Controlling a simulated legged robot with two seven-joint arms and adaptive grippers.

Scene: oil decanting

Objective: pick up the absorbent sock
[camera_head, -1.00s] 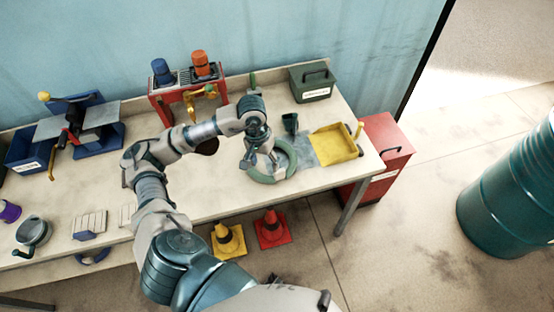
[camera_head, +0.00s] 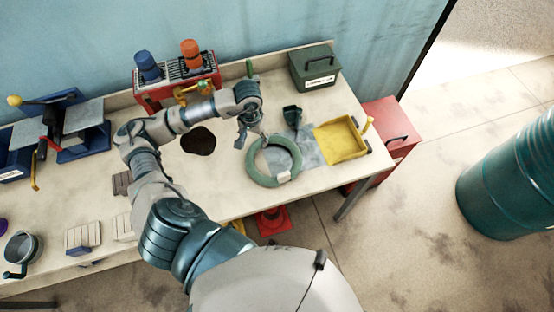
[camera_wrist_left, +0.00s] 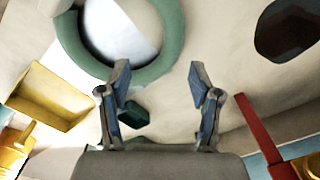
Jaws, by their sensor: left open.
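The absorbent sock is a green ring (camera_head: 256,174) lying on the bench, with a small white tag on its front right part. In the left wrist view the sock (camera_wrist_left: 176,48) fills the upper middle, cut off by the top edge. My left gripper (camera_head: 251,139) is open at the back left rim of the sock. In the wrist view its two fingers (camera_wrist_left: 158,78) are spread apart, with the near rim of the ring just beyond the gap between them. Nothing is held. I cannot tell whether a finger touches the sock. My right gripper is not in view.
A wet grey patch (camera_head: 309,152) and a yellow tray (camera_head: 341,139) lie right of the sock. A dark puddle (camera_head: 198,141) lies left. A red rack (camera_head: 176,90) and green box (camera_head: 315,66) stand at the back.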

